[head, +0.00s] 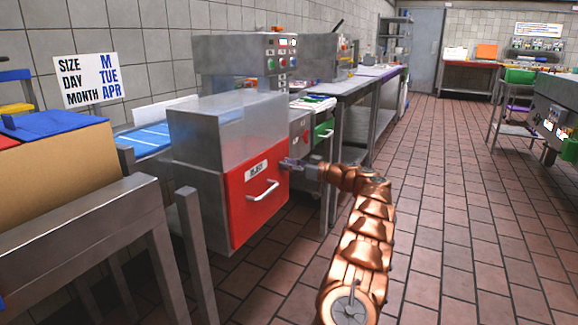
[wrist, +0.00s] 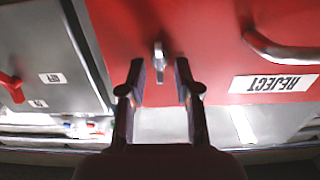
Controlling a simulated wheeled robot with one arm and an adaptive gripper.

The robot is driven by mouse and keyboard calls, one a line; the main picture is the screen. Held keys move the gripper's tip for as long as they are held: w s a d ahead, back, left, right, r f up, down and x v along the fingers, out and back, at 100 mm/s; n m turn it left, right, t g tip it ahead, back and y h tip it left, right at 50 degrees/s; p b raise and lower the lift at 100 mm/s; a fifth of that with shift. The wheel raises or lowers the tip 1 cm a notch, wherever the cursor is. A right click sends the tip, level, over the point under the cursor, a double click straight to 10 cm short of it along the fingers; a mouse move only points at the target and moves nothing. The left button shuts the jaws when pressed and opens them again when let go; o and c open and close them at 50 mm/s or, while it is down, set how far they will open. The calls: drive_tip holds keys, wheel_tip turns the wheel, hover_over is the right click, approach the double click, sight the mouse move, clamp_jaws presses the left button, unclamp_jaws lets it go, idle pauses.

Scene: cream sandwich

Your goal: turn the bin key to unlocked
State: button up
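The reject bin has a red front (head: 245,213) with a silver handle and a label; in the wrist view its red face (wrist: 215,65) fills the upper middle. A small silver key (wrist: 159,58) sticks out of the red face, its long side running up and down in the wrist view. My gripper (wrist: 160,72) is open, one finger on each side of the key, with gaps visible on both sides. In the head view my gripper (head: 288,163) is at the upper right edge of the red front, and I cannot make out the key there.
The bin handle (wrist: 280,50) and REJECT label (wrist: 275,83) lie right of the key in the wrist view. A grey panel with a red switch (wrist: 12,87) is at left. A steel table (head: 345,92) stands behind; the tiled floor (head: 450,200) at right is clear.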

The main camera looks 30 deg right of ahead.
clamp_jaws()
drive_tip(key=shift+m, duration=0.3)
drive_tip(key=shift+w+d+f+m+p, duration=0.15)
drive_tip(key=shift+m+p, duration=1.35)
drive_tip(key=shift+m, duration=1.25)
drive_tip(key=shift+w+d+f+m+p, duration=0.1)
drive_tip(key=shift+d+f+m+p, duration=0.1)
drive_tip(key=shift+m+p, duration=1.9)
drive_tip(key=shift+w+d+f+m+p, duration=0.15)
drive_tip(key=shift+m+p, duration=0.75)
drive_tip(key=shift+m, duration=2.45)
drive_tip(key=shift+s, duration=0.1)
unclamp_jaws()
